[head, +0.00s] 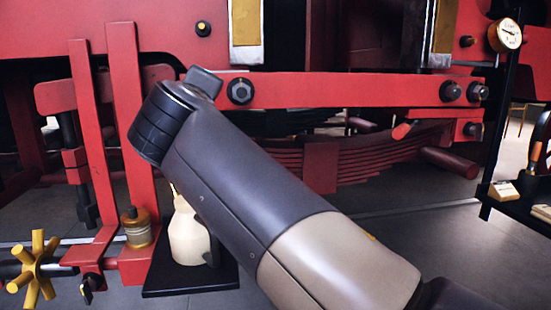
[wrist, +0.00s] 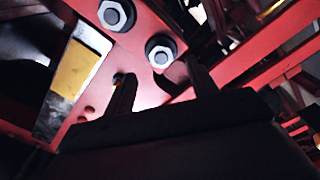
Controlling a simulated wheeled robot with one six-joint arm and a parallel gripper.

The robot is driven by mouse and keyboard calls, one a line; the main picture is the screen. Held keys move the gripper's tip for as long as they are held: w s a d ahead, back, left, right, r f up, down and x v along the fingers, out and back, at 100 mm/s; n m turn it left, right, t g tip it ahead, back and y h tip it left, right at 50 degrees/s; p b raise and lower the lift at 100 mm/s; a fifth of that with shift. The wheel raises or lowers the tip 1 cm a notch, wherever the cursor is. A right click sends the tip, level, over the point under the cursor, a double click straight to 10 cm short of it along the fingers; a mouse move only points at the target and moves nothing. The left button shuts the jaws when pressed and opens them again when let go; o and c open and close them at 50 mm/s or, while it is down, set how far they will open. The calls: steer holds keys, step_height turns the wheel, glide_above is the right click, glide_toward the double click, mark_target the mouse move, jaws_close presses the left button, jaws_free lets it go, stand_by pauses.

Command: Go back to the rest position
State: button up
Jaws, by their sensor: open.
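My gripper (wrist: 155,90) shows in the wrist view as two dark fingers standing apart. It is open, and nothing shows between the fingers except red metalwork behind them. Two large hex nuts, an upper left nut (wrist: 115,14) and a lower right nut (wrist: 161,52), sit on the red plate beyond the fingertips. I cannot tell how far they are from the fingers. In the head view my arm reaches across the middle up to the left, and my gripper itself is not seen there.
A red bar (head: 340,90) with bolts runs behind my arm. A cream oil can (head: 188,235) stands on a black tray (head: 165,290), partly hidden by my arm. A yellow handwheel (head: 36,268) is at lower left. A gauge (head: 505,35) and dark shelf (head: 515,215) are at right.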

steer(key=x, duration=0.7)
steer(key=shift+p, duration=0.45)
steer(key=b+v, duration=0.2)
steer(key=v, duration=0.9)
steer(key=w+a+n+p, duration=0.1)
steer(key=w+n+p, duration=0.4)
steer(key=n+p, duration=0.5)
steer(key=w+a+r+n+p, duration=0.1)
steer(key=w+a+n+p, duration=0.1)
steer(key=w+n+p, duration=0.3)
steer(key=n+p, duration=0.4)
steer(key=n, duration=0.1)
steer(key=shift+w+r+p, duration=0.25)
steer(key=shift+w+p, duration=0.1)
steer(key=shift+p, duration=0.05)
